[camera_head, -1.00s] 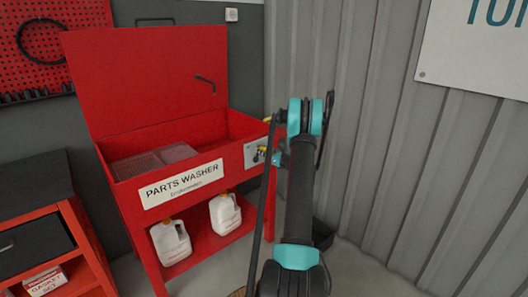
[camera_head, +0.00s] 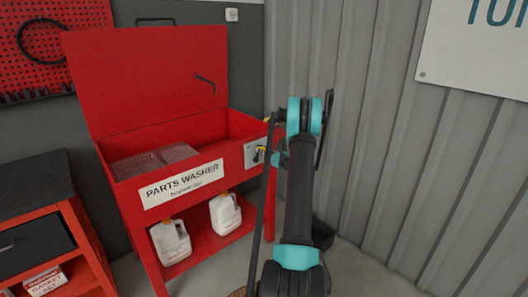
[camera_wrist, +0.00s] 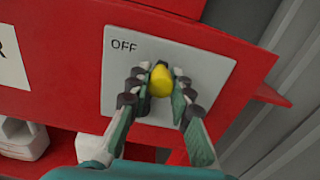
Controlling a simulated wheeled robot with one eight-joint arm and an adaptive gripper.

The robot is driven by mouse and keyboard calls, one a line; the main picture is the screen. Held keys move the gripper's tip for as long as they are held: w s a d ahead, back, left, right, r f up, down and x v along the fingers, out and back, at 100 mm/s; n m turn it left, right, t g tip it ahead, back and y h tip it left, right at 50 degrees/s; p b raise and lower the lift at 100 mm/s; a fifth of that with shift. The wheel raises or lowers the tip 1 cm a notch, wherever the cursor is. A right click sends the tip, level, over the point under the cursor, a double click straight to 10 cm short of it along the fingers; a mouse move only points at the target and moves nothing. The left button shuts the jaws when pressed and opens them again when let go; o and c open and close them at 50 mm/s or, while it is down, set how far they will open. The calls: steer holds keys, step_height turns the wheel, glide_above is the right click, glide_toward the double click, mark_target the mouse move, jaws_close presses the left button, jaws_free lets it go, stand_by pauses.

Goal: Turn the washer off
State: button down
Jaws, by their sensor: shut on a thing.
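The red parts washer (camera_head: 118,195) stands with its lid up and a white "PARTS WASHER" label on its front. A grey switch plate (camera_head: 249,157) is at the right end of its front. In the wrist view the plate (camera_wrist: 120,60) reads "OFF" at upper left, and a yellow knob (camera_wrist: 161,80) sits on it. My gripper (camera_wrist: 160,95) is at the plate with a finger on each side of the knob, shut on it. The fingers hide the lower part of the plate and any other marking. In the head view my arm partly hides the switch.
Two white jugs (camera_head: 171,241) (camera_head: 225,212) stand on the washer's lower shelf. A corrugated grey wall (camera_head: 400,180) is close on the right. A red and black cabinet (camera_head: 40,225) stands at left. A dark bin (camera_head: 322,234) is on the floor behind my arm.

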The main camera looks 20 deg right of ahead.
steer(key=shift+s+a+n, duration=0.3)
steer(key=shift+a+n, duration=0.3)
steer(key=shift+n, duration=0.6)
steer(key=c, duration=1.3)
jaws_free()
steer(key=v, duration=1.2)
steer(key=shift+r, duration=0.1)
